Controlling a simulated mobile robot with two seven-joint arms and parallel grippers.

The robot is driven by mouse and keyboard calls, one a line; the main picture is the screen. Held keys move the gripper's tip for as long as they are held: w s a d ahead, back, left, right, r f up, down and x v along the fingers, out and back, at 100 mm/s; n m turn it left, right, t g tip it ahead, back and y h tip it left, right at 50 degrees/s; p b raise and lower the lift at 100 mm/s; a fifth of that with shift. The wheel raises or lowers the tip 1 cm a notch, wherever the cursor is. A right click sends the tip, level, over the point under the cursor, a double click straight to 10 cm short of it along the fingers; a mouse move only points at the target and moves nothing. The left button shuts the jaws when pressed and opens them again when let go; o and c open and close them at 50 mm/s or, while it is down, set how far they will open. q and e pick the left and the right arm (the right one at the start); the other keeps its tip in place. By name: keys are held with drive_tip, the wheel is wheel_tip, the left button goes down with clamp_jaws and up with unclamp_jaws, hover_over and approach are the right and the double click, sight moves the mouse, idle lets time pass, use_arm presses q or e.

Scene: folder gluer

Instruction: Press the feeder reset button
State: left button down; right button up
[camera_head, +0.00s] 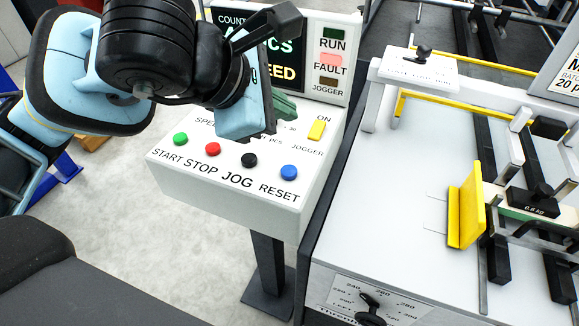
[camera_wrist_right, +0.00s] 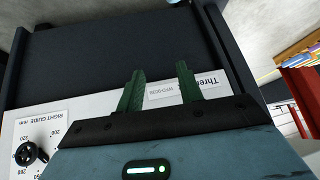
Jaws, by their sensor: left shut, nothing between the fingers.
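The blue reset button (camera_head: 289,172) sits at the right end of the button row on the white control panel (camera_head: 225,199), above the printed word RESET. It is fully visible and nothing touches it. My left gripper (camera_head: 284,106) is over the back of the panel, its green fingers shut and empty, farther back than the blue button. Its body hides part of the panel's speed labels. My right gripper (camera_wrist_right: 160,68) shows only in the right wrist view, with its two green fingers apart and nothing between them.
Green start (camera_head: 180,139), red stop (camera_head: 213,149) and black jog (camera_head: 249,160) buttons share the row. A yellow jogger switch (camera_head: 317,130) lies behind. A display with lamps (camera_head: 331,62) stands at the back. The feeder table (camera_head: 390,190) is to the right.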

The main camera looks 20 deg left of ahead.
use_arm(q)
drive_tip(key=shift+f, duration=0.15)
drive_tip(key=b, duration=0.5)
hover_over(283, 173)
wheel_tip(283, 173, down, 8)
drive_tip(key=shift+r, duration=0.1)
drive_tip(key=shift+f, duration=0.35)
drive_tip(key=shift+f+b, duration=0.1)
drive_tip(key=shift+b, duration=0.25)
idle(1.0)
